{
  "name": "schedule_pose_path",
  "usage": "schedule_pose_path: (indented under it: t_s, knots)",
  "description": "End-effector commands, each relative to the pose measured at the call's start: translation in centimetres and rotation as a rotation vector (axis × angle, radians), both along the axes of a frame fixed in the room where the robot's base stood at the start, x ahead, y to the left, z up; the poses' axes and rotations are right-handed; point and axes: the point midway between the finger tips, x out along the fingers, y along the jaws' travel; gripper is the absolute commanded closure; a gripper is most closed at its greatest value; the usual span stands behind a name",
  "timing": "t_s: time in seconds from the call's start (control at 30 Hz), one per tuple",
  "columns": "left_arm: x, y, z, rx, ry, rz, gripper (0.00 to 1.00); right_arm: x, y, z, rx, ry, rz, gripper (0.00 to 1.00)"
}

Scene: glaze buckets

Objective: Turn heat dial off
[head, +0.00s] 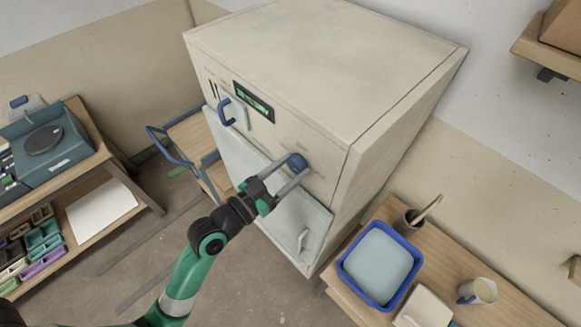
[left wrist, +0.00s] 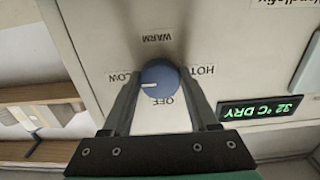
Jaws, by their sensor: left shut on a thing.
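The heat dial (head: 297,161) is a round blue knob on the front of a large cream cabinet (head: 300,60). In the left wrist view the dial (left wrist: 160,78) has a white pointer mark on its left side, toward the LOW label (left wrist: 121,77). The OFF label (left wrist: 163,101) is below it, WARM (left wrist: 157,38) above and HOT (left wrist: 200,71) to the right; the lettering appears upside down. My left gripper (head: 291,169) reaches the cabinet front, its fingers shut on the dial from both sides. My right gripper is not in view.
A green display (left wrist: 261,108) reads 32 °C DRY. A side table holds a blue tub (head: 345,268), a brush pot and a mug (head: 484,291). A bench with a scale (head: 45,140) stands at left.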

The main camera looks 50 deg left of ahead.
Motion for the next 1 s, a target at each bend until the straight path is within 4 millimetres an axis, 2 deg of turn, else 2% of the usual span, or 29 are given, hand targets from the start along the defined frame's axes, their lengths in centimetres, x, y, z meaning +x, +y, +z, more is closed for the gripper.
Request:
schedule_pose_path:
  t_s: [0.47,0.67,1.0]
  knots:
    - [0.0,0.0,0.2,-0.079,-0.003,0.0,0.96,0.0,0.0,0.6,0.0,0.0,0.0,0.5]
    - [0.0,-0.1,0.3,-0.212,-0.009,0.0,0.96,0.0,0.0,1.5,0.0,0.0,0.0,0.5]
    - [0.0,-0.1,0.3,-0.527,-0.02,0.0,0.96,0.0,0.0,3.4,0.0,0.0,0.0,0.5]
